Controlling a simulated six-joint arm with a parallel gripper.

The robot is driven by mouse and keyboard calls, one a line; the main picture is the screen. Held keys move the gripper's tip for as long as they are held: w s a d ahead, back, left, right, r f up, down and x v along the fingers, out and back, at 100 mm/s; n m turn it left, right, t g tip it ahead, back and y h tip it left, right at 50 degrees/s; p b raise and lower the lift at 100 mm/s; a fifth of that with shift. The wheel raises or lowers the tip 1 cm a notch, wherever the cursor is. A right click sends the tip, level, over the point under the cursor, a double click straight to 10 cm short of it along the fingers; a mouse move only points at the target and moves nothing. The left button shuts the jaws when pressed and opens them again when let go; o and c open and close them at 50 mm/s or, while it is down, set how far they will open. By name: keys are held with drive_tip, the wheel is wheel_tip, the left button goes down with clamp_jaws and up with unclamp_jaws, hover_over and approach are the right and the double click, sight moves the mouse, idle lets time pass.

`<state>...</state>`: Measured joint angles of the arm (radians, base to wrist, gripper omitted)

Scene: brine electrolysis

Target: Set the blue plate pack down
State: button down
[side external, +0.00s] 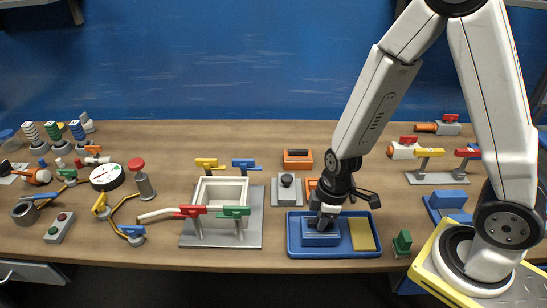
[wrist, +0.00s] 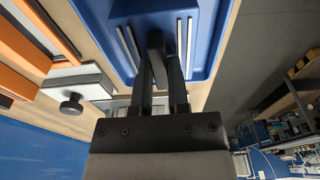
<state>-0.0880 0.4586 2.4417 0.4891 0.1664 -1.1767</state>
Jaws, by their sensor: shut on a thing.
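The blue plate pack (side external: 321,237) is a blue block at the left side of a shallow blue tray (side external: 345,253). My gripper (side external: 326,214) is directly above the pack and shut on its top part. In the wrist view, my gripper's dark fingers (wrist: 158,62) close around a dark upright grip, with pale strips on either side over blue. The pack looks level and low over the tray. I cannot tell whether its underside touches the tray floor.
A yellow pad (side external: 361,234) lies in the tray's right part. A grey box with a black knob (side external: 287,189) stands behind left, and a small green block (side external: 402,242) is at right. A white open-topped tank (side external: 220,190) with coloured valves is farther left. The table's front edge is close.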

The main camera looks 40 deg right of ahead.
drive_tip(key=shift+f, duration=0.15)
drive_tip(key=c, duration=0.6)
unclamp_jaws()
drive_tip(key=shift+s+d+r, duration=0.15)
drive_tip(key=shift+r, duration=1.9)
drive_tip(key=shift+s+d+r, duration=0.2)
drive_tip(key=shift+r, duration=1.85)
drive_tip(key=shift+s+d+r, duration=0.15)
drive_tip(key=shift+r, duration=1.9)
drive_tip(key=d+m, duration=0.1)
drive_tip(key=m, duration=0.2)
drive_tip(key=d+f+m+t, duration=0.1)
drive_tip(key=m, duration=0.2)
drive_tip(key=d+m+h, duration=0.1)
drive_tip(key=m, duration=0.2)
drive_tip(key=shift+w+f+t, duration=0.1)
drive_tip(key=shift+f+t, duration=0.2)
